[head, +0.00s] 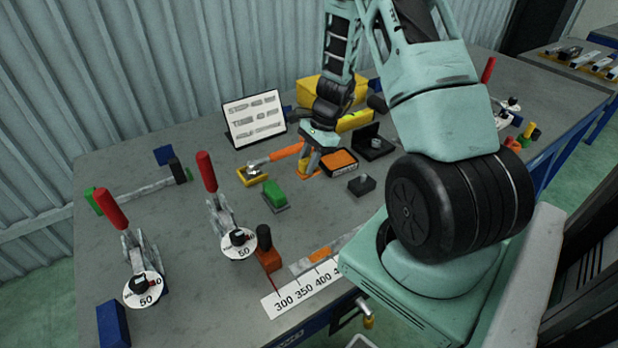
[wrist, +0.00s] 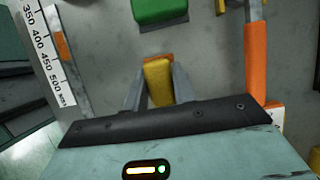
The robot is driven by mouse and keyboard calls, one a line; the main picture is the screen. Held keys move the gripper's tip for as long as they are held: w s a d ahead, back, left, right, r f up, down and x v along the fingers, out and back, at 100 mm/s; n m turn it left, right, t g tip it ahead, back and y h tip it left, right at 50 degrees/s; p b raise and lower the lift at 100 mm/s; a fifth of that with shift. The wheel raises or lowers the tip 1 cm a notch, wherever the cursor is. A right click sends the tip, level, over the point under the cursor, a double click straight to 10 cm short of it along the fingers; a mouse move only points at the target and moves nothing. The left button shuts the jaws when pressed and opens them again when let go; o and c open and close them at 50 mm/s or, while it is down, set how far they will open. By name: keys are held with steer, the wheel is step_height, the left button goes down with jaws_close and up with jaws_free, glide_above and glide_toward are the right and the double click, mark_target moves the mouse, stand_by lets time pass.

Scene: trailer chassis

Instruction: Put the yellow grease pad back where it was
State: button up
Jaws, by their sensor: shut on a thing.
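My gripper (wrist: 158,84) is shut on a yellow pad (wrist: 158,82) with an orange edge at its far end, seen in the wrist view between the two grey fingers. In the head view my gripper (head: 309,163) points down over the middle of the bench, and the pad (head: 303,171) shows only as a small yellow-orange patch at the fingertips. I cannot tell whether the pad touches the bench. A green block (head: 274,193) lies just left of my gripper; it also shows in the wrist view (wrist: 160,10).
An orange-handled tool (head: 287,152) reaches a small yellow holder (head: 247,177). An orange-topped black box (head: 338,162) is close right of my gripper. A sign (head: 255,120) and yellow bin (head: 322,91) stand behind. Red-handled clamps (head: 207,172) stand left; a ruler (head: 301,292) lies in front.

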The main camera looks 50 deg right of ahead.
steer(key=shift+f+p, duration=0.3)
steer(key=shift+f, duration=2.95)
steer(key=shift+f, duration=0.2)
steer(key=o, duration=0.9)
steer(key=shift+r, duration=0.15)
